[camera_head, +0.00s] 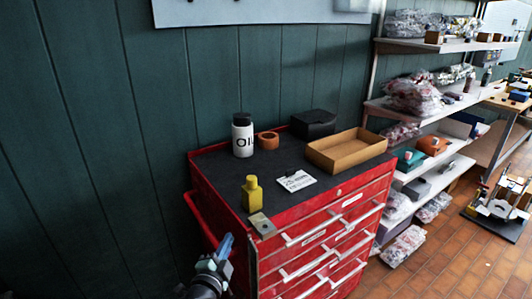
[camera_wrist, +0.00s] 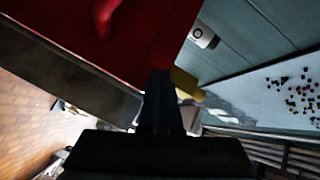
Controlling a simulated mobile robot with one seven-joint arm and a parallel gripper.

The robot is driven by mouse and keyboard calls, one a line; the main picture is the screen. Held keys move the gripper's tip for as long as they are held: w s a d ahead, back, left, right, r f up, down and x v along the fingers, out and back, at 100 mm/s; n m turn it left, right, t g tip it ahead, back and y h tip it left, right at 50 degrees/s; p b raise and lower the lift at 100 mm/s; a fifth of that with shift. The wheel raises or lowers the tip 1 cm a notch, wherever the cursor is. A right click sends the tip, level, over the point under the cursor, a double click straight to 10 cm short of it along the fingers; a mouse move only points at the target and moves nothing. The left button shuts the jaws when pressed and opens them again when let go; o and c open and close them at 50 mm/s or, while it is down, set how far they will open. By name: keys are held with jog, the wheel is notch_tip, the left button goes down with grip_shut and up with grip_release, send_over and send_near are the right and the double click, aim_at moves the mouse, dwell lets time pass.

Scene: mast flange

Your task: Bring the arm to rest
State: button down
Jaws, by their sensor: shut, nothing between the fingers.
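My gripper (camera_head: 226,243) is in the head view at the lower middle, in front of the left front corner of the red tool cabinet (camera_head: 300,243). Its blue-tinted fingers point up and are together, with nothing held. In the wrist view its dark fingers (camera_wrist: 160,75) reach up from the bottom, shut and empty. The red cabinet side fills the top left of that view. A yellow bottle (camera_head: 252,194) stands on the cabinet top near the gripper. It shows just right of the fingers in the wrist view (camera_wrist: 187,82).
On the cabinet stand a white oil bottle (camera_head: 242,135), an orange ring (camera_head: 268,140), a black box (camera_head: 312,124), a cardboard tray (camera_head: 347,150), a white card (camera_head: 296,180) and a small metal plate (camera_head: 262,225). Shelves (camera_head: 430,120) with bagged goods stand right. Brick floor (camera_head: 450,260) lies open at lower right.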

jog(key=s+d+r+n+t+y, duration=0.1)
jog(key=d+r+n+t+y, duration=0.2)
jog(key=r, duration=1.5)
jog(key=s+d+r+n+t+y, duration=0.15)
jog(key=r+n+t, duration=0.3)
jog(key=r, duration=1.25)
jog(key=s+d+r+n+t, duration=0.1)
jog(key=s+d+r+n, duration=0.1)
jog(key=s+r, duration=0.9)
jog(key=s+d+r+n+t+h, duration=0.1)
jog(key=s+r+n, duration=0.4)
jog(key=s+r, duration=0.5)
jog(key=s+d+t, duration=0.1)
jog(key=s+d, duration=0.1)
jog(key=s, duration=0.4)
jog(key=shift+d+r, duration=0.3)
jog(key=shift+r, duration=0.05)
jog(key=shift+n+t, duration=0.25)
jog(key=shift+n, duration=0.1)
